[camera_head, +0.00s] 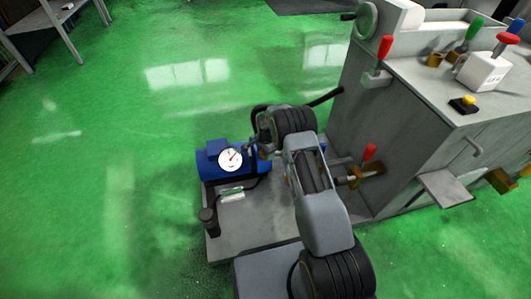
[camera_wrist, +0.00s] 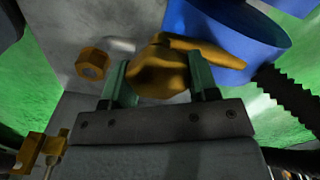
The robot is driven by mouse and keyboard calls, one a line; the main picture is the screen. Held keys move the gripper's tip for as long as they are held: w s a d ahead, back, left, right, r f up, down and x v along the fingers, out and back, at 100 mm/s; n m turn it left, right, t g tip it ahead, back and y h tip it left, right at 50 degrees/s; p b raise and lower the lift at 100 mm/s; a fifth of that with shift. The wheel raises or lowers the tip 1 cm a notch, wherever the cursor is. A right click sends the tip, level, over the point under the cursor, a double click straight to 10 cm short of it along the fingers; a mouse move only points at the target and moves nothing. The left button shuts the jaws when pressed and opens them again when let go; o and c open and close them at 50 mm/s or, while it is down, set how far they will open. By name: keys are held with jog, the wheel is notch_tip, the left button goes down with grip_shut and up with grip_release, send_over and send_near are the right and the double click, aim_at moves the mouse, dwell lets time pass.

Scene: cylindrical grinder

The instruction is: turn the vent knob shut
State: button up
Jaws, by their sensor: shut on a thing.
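The brass-yellow vent knob (camera_wrist: 158,72) shows in the wrist view beside a blue cylindrical body (camera_wrist: 218,30). My gripper (camera_wrist: 160,80) has one greenish finger on each side of the knob and is shut on it. A brass arm-like part reaches from the knob to the right across the blue body. In the head view, the blue unit (camera_head: 212,152) with a white dial gauge (camera_head: 230,160) stands on a grey base at the machine's left. My arm hides the knob and fingers there.
A brass hex nut (camera_wrist: 92,64) sits left of the fingers, and a black ribbed hose (camera_wrist: 287,92) runs at right. The grey grinder (camera_head: 375,125) stands right of my arm, with a red-handled brass valve (camera_head: 362,175) low on its side. Green floor is open at left.

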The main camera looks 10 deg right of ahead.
jog(key=o, duration=0.9)
jog(key=shift+o, duration=0.2)
jog(key=shift+r, duration=0.15)
notch_tip(320, 180, up, 14)
jog(key=p, duration=0.5)
jog(key=shift+f, duration=0.2)
